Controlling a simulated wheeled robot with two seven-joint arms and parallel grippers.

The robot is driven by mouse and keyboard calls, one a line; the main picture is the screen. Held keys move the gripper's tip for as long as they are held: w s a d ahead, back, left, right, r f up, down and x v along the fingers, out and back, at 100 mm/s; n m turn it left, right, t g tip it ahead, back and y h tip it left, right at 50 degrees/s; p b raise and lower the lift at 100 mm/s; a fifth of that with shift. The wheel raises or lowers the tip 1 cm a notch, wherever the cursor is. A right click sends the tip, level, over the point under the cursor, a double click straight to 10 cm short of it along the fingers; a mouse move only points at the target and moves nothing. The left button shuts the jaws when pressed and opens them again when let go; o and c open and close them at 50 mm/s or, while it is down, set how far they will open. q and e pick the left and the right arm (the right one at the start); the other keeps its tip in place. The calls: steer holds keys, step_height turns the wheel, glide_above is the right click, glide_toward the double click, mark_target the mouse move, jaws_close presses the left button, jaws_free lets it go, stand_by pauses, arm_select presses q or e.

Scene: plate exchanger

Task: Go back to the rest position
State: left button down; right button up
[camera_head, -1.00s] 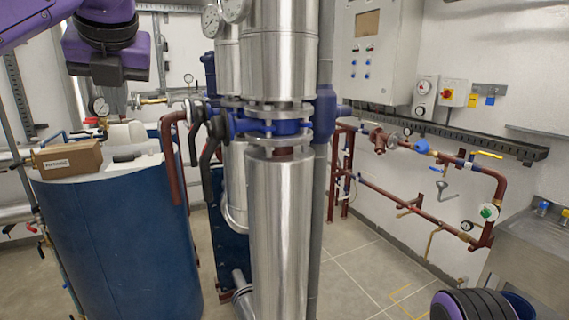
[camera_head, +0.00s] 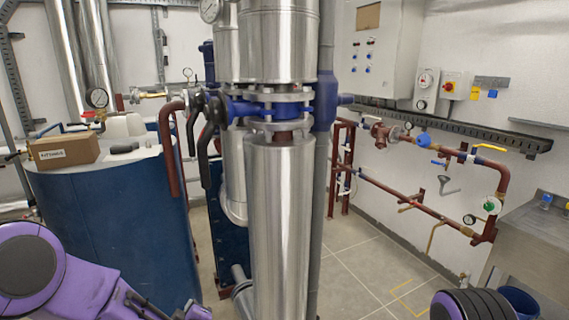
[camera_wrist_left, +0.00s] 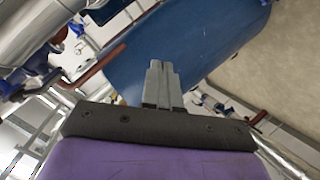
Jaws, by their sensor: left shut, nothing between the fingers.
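My left gripper (camera_wrist_left: 159,68) shows in the left wrist view with its two grey fingers together and nothing between them. It points toward the curved blue tank (camera_wrist_left: 200,50), and I cannot tell how far apart they are. In the head view my purple left arm is low at the left edge, in front of the blue tank (camera_head: 105,225). The left gripper's fingers are not clear there. My right gripper is not in view; a dark ribbed purple-edged part, which looks like my right arm, shows at the bottom right.
A steel column (camera_head: 281,220) with a blue flange valve (camera_head: 265,108) stands in the middle. A cardboard box (camera_head: 64,150) sits on the tank. Red-brown pipes (camera_head: 420,208) run along the right wall near a steel sink (camera_head: 540,240). Open floor (camera_head: 350,270) shows between.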

arm_select(q)
steer(key=s+a+f+m+g+h+b, duration=0.1)
steer(key=s+f+m+g+h, duration=0.2)
steer(key=s+f, duration=0.9)
steer(key=s+a+f+m+g, duration=0.1)
steer(key=s+a+f+g, duration=0.1)
steer(key=s+f, duration=0.2)
steer(key=s+a+f+m+g+y+b, duration=0.1)
steer(key=s+f, duration=0.4)
steer(key=s, duration=0.6)
steer(key=s+a+f+m+g+b, duration=0.1)
steer(key=s+a+f+g, duration=0.2)
steer(key=s, duration=0.5)
steer(key=shift+s+f+m+y, duration=0.3)
steer(key=shift+f+m, duration=0.1)
steer(key=shift+f, duration=0.5)
steer(key=shift+a, duration=0.1)
